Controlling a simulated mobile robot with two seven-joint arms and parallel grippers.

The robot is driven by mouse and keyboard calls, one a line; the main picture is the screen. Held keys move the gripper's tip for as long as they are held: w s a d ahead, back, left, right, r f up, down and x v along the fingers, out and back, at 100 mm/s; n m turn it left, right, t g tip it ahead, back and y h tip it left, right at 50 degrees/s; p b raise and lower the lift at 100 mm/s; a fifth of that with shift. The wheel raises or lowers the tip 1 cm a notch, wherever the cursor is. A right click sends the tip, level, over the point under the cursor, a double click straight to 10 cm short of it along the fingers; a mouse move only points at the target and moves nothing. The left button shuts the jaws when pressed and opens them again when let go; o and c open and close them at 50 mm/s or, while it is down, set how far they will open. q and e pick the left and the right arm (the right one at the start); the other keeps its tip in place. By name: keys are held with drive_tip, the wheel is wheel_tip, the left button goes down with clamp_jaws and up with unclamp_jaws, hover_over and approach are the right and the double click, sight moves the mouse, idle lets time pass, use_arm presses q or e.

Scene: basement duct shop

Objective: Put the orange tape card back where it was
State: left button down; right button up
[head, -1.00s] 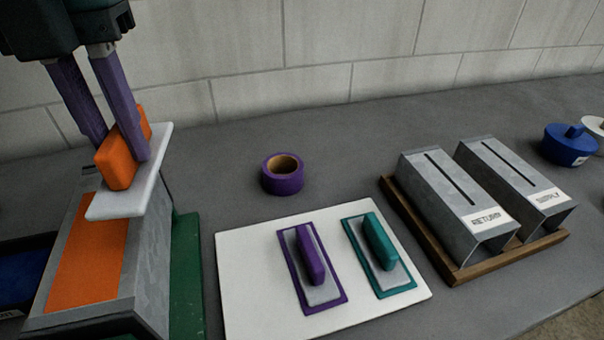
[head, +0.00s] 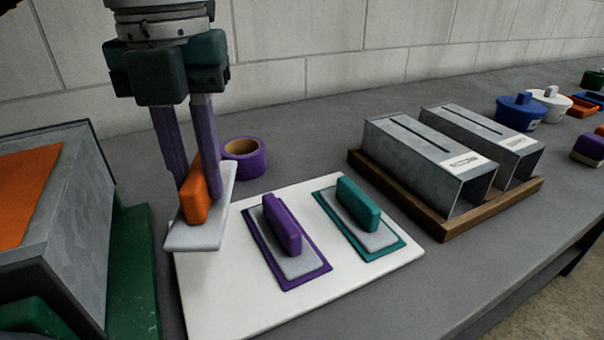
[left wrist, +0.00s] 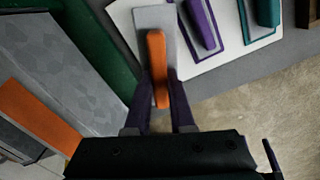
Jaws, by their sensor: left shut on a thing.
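The orange tape card is a pale grey plate (head: 208,237) with an upright orange handle (head: 196,200). My left gripper (head: 197,190) is shut on the handle and holds the card over the left edge of the white board (head: 225,312). The plate seems raised above the board; the exact gap cannot be told. In the left wrist view the plate (left wrist: 150,18) and handle (left wrist: 158,60) lie between the fingers. A purple-edged card (head: 287,250) and a teal-edged card (head: 362,228) lie on the board. The card hides the board's back left part. My right gripper is not in view.
A sheet-metal duct piece with an orange patch (head: 25,190) stands on a green base (head: 132,260) at left. A purple tape roll (head: 250,160) is behind the board. Two metal ducts (head: 430,150) sit on a wooden tray (head: 450,230) at right. Blue and white lidded pots (head: 520,112) stand beyond.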

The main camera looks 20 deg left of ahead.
use_arm(q)
wheel_tip(320, 180, down, 10)
drive_tip(key=shift+r, duration=0.2)
drive_tip(key=shift+b, duration=0.3)
drive_tip(key=shift+f, duration=0.2)
drive_tip(key=c, duration=0.8)
unclamp_jaws()
drive_tip(key=shift+r, duration=0.1)
drive_tip(key=shift+r, duration=0.25)
wheel_tip(320, 180, up, 12)
drive_tip(key=shift+f, duration=0.1)
